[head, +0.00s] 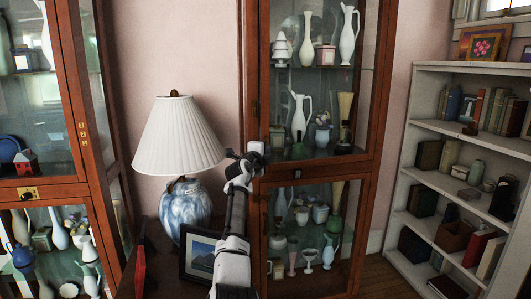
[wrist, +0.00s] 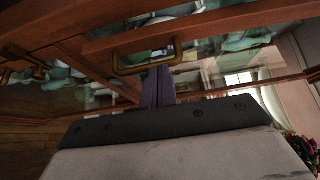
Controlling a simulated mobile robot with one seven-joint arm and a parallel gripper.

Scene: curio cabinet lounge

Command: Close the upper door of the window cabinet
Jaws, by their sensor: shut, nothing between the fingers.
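A tall wooden cabinet with glass doors stands in the middle of the head view. Its upper door (head: 258,75) has a brown frame, and white vases show behind the glass. Whether this door stands ajar is hard to tell. The lower door (head: 318,178) is below it. My gripper (head: 254,157) is at the left edge of the cabinet, near the level where the doors meet. In the wrist view my gripper (wrist: 159,85) is shut and empty, its fingers just below a brass handle (wrist: 146,56) on a wooden rail. Contact cannot be told.
Another glass cabinet (head: 82,100) stands at the left. A white lamp (head: 178,135) with a blue-and-white base and a framed picture (head: 199,254) stand between the cabinets, close to my arm. A white bookshelf (head: 432,145) is at the right.

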